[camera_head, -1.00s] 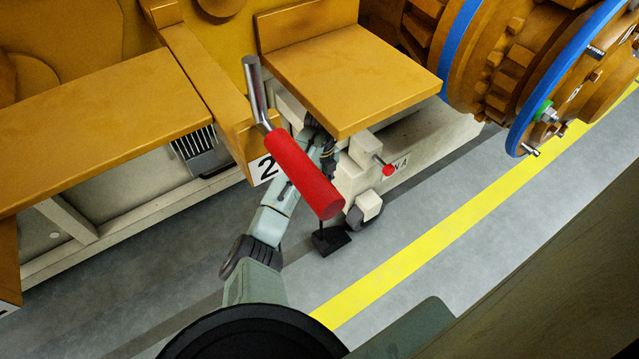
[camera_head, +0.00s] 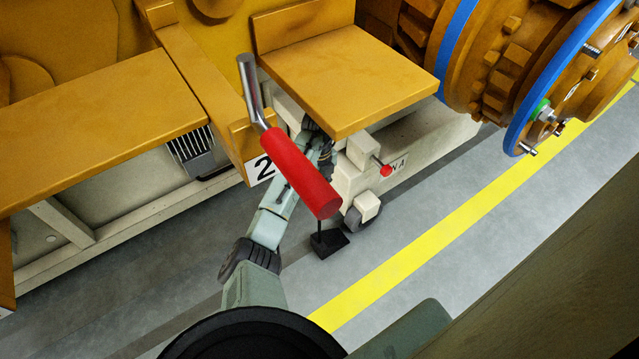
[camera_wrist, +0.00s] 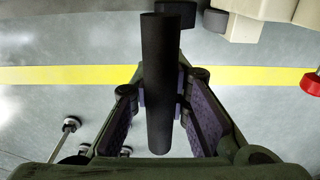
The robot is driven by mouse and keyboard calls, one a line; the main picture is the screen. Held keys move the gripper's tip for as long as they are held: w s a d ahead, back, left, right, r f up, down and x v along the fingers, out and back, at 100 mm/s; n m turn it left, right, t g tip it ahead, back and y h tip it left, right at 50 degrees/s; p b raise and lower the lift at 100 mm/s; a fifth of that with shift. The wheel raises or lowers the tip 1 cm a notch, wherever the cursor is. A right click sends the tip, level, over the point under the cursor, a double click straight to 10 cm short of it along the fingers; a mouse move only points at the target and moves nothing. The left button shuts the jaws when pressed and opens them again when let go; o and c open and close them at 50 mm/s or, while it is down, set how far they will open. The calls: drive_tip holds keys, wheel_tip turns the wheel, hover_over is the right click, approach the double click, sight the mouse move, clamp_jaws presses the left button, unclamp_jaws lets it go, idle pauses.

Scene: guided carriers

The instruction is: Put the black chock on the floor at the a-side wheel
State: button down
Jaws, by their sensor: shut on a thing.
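The black chock (camera_head: 330,244) is low at the floor, just left of and in front of a small dark wheel (camera_head: 352,219) under the cream carrier; whether it touches the floor or wheel I cannot tell. A letter A (camera_head: 402,162) shows on the carrier's side nearby. In the wrist view, my gripper (camera_wrist: 161,110) is shut on the chock's upright dark handle (camera_wrist: 166,70), with purple pads on both sides. The chock's block (camera_wrist: 173,14) shows at the top, left of the wheel (camera_wrist: 214,22).
The red grip (camera_head: 300,172) on a metal crank hangs in front of my arm. Orange steps (camera_head: 350,75) overhang the carrier. A red knob (camera_head: 386,171) juts out right of the wheel. Grey floor with a yellow line (camera_head: 430,247) lies open in front.

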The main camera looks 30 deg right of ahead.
drive_tip(key=shift+w+r, duration=0.1)
drive_tip(key=c, duration=1.4)
unclamp_jaws()
drive_tip(key=shift+c, duration=0.2)
drive_tip(key=shift+s+f, duration=0.2)
